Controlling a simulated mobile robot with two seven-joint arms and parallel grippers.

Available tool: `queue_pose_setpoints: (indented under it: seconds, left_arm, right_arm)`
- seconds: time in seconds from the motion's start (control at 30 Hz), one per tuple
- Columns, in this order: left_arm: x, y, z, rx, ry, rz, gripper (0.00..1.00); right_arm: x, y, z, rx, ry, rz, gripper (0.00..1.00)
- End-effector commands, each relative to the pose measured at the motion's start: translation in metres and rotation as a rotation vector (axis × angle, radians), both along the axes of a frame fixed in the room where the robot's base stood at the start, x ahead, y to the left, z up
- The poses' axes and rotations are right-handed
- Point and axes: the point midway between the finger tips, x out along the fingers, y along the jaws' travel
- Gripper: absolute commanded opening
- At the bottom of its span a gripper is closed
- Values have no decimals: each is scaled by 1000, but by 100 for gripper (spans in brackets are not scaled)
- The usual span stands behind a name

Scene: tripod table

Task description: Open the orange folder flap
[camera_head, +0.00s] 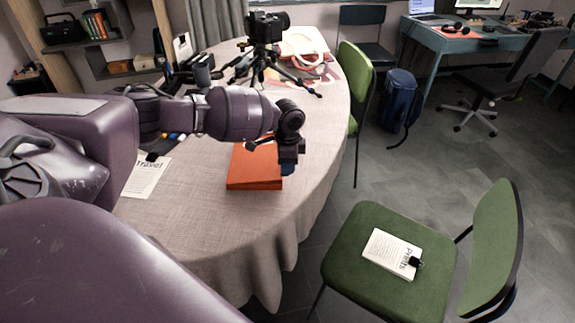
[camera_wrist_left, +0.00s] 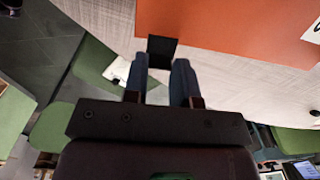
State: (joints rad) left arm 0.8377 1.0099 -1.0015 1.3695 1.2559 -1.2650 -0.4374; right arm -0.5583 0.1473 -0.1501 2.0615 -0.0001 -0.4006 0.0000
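The orange folder (camera_head: 252,172) lies closed on the round table, with its right side partly hidden behind my left gripper. In the left wrist view, the folder (camera_wrist_left: 235,28) fills the top, and a small black tab (camera_wrist_left: 162,50) juts from its edge. My left gripper (camera_head: 288,170) is at the folder's right edge. In the left wrist view, the left gripper (camera_wrist_left: 164,62) has its two dark blue fingers apart, with the tab between or just beyond their tips. I cannot tell whether they touch it. My right gripper is not in view.
The cloth-covered table (camera_head: 215,240) is clear in front of the folder. A camera on a tripod (camera_head: 265,50) stands behind my left arm. A "Travel" paper (camera_head: 146,180) lies left of the folder. A green chair (camera_head: 385,245) holding a clipped "Prints" stack (camera_head: 390,252) stands right of the table.

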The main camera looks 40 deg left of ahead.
Motion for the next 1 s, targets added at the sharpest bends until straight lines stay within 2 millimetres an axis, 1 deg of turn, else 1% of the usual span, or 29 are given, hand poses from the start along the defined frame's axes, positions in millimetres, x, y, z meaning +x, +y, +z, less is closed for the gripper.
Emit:
queue_pose_setpoints:
  seconds: [0.03,0.27,0.57,1.0]
  left_arm:
    - [0,0,4,0,-2,0,21]
    - [0,1,6,0,-1,0,21]
    - [-2,4,18,0,-4,0,21]
    - [-5,8,31,0,0,1,21]
  right_arm:
    - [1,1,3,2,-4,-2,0]
    - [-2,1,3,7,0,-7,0]
    - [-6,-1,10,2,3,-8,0]
    - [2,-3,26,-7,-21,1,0]
